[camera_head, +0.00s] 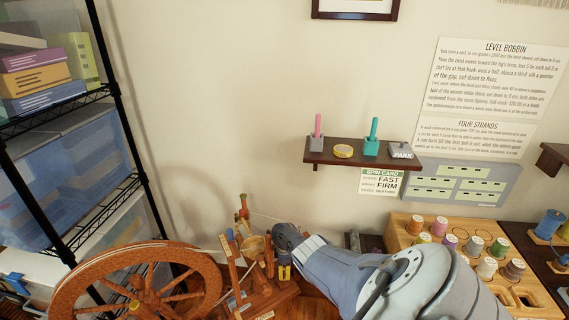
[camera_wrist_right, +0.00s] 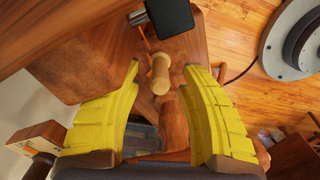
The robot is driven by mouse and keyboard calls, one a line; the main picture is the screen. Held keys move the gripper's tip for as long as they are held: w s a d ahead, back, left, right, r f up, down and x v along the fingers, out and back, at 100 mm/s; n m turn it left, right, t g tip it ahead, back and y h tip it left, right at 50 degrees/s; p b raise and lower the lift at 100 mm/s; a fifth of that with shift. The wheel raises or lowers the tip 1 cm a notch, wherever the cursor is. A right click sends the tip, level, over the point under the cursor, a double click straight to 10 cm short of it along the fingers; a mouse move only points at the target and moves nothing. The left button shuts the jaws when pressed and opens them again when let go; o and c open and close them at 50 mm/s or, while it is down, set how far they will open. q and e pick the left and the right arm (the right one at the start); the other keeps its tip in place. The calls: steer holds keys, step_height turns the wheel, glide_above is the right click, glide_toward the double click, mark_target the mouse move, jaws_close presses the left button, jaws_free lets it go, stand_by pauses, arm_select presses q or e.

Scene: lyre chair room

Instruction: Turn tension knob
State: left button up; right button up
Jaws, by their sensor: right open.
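The spinning wheel has a large spoked wooden drive wheel (camera_head: 135,285) at the lower left of the head view. Its upright wooden frame (camera_head: 238,270) stands to the right of the drive wheel. In the right wrist view, a pale turned wooden knob (camera_wrist_right: 160,76), which looks like the tension knob, sticks out from the brown wood. My right gripper (camera_head: 284,273) reaches the frame from the right. Its yellow fingers (camera_wrist_right: 160,92) are open on either side of the knob, with gaps showing between them and it. My left gripper is not in view.
A wire rack (camera_head: 75,115) with boxes and bins stands at the left. A wall shelf (camera_head: 335,154) holds small items, with a spin card (camera_head: 381,181) below it. A wooden tray (camera_head: 420,232) of spools is at the right. A dark block (camera_wrist_right: 169,15) sits close above the knob.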

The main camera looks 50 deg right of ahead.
mark_target(284, 268)
steer(key=shift+w+r, duration=0.1)
steer(key=shift+r, duration=0.05)
steer(key=shift+r, duration=0.4)
step_height(284, 268, up, 11)
stand_by(0.7)
steer(key=shift+f, duration=0.1)
stand_by(0.3)
